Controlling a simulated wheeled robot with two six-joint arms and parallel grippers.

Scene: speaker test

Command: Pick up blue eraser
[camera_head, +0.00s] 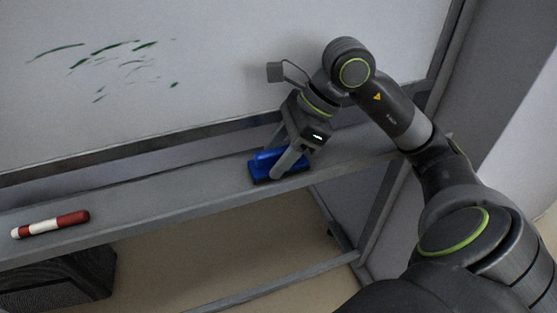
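The blue eraser (262,163) lies on the grey ledge under the whiteboard, right of the middle of the view. It has a dark underside. My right gripper (280,168) comes down over it from the upper right. One finger shows in front of the eraser's near side and covers part of it. My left gripper is not in view.
A red and white marker (50,224) lies on the ledge (150,200) at the left. The whiteboard (200,50) behind has green marks (120,62). A dark box-like object (60,280) stands below the ledge. The ledge between marker and eraser is clear.

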